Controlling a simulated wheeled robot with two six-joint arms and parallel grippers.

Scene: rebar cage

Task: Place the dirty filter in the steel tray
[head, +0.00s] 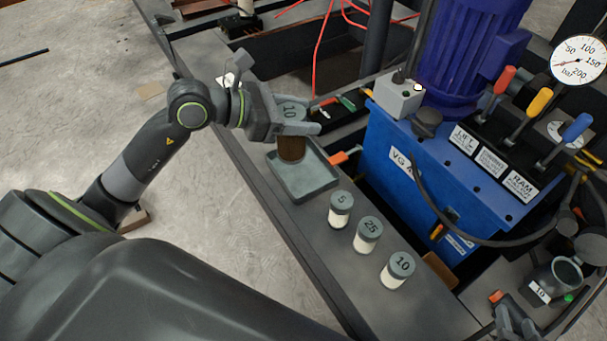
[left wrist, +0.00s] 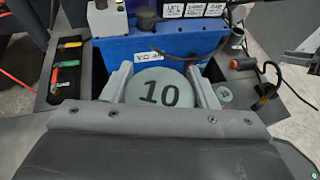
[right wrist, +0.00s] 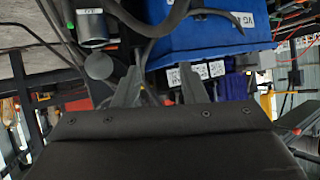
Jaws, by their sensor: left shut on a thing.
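The dirty filter (head: 291,148) has a brown body and a grey-green cap marked 10. My left gripper (head: 297,122) is shut on it and holds it upright over the back part of the steel tray (head: 315,182). I cannot tell whether its lower end touches the tray. In the left wrist view the filter's cap (left wrist: 160,88) sits between the two fingers, and the tray is hidden. My right gripper (head: 515,320) is at the lower right in the head view. In the right wrist view its fingers (right wrist: 158,85) are apart with nothing held between them.
White filters marked 5 (head: 341,212), 25 (head: 367,237) and 10 (head: 396,272) stand along the bench right of the tray. The blue power unit (head: 400,170) rises behind them. A grey housing labelled 10 (head: 553,283) and a black hose (head: 450,230) are at the right.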

